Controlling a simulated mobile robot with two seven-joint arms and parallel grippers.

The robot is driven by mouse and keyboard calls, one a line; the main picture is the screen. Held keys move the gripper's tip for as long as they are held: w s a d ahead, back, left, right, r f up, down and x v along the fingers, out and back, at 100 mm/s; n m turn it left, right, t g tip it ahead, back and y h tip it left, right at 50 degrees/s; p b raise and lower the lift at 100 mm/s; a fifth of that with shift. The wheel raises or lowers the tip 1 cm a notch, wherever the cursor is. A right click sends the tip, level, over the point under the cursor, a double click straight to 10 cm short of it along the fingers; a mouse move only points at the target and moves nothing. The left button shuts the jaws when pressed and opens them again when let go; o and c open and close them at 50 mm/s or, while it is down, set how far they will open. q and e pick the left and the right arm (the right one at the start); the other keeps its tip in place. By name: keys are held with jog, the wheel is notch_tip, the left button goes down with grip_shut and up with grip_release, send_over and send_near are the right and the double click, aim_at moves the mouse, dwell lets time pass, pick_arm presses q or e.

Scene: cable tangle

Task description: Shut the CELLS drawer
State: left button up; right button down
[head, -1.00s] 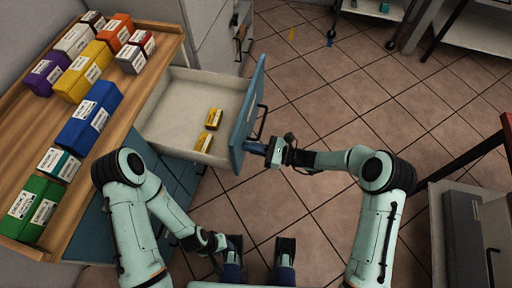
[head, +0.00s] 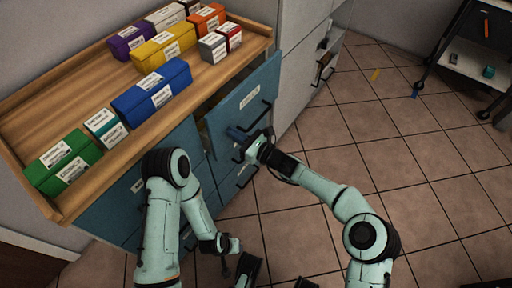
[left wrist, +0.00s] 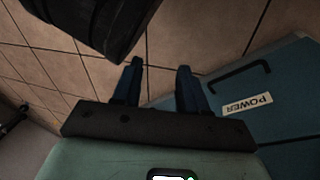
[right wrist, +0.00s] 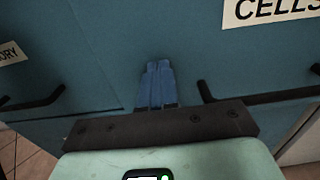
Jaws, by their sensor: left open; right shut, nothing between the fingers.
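The CELLS drawer (head: 228,112) is in the cabinet under the wooden top in the head view. Its blue front stands a little proud of the cabinet, with a narrow gap behind its upper edge. In the right wrist view its front (right wrist: 200,50) fills most of the picture, with the CELLS label (right wrist: 270,8) at upper right. My right gripper (head: 238,134) is shut and empty, its fingertips at the drawer front beside the handle (head: 258,115); it also shows in the right wrist view (right wrist: 158,68). My left gripper (left wrist: 157,75) is open and empty, away from the drawer.
Several coloured boxes (head: 152,92) stand on the wooden top (head: 60,100). A drawer front labelled POWER (left wrist: 285,120) shows in the left wrist view. Grey cabinets (head: 303,60) stand beyond the blue one.

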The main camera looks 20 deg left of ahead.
jog(key=a+b, duration=0.1)
jog(key=a, duration=0.1)
jog(key=w+a+b, duration=0.1)
jog(key=a, duration=0.1)
jog(key=shift+a+f, duration=0.1)
jog(key=shift+a, duration=0.4)
pick_arm(q)
jog(key=s+f+g, duration=0.2)
jog(key=s+f, duration=0.2)
jog(key=s, duration=0.1)
jog(key=shift+s+a+f, duration=0.2)
jog(key=shift+s, duration=0.05)
pick_arm(e)
jog(key=shift+r, duration=0.3)
jog(key=shift+s+a+r, duration=0.1)
jog(key=shift+d+f, duration=0.2)
jog(key=shift+d, duration=0.4)
jog(key=p, duration=0.4)
send_near(225, 128)
notch_tip(225, 128, down, 2)
jog(key=d, duration=0.2)
pick_arm(q)
jog(key=w+d+r+t, duration=0.2)
jog(key=w+r, duration=0.4)
jog(key=shift+d+t, duration=0.3)
pick_arm(e)
jog(key=shift+d, duration=0.15)
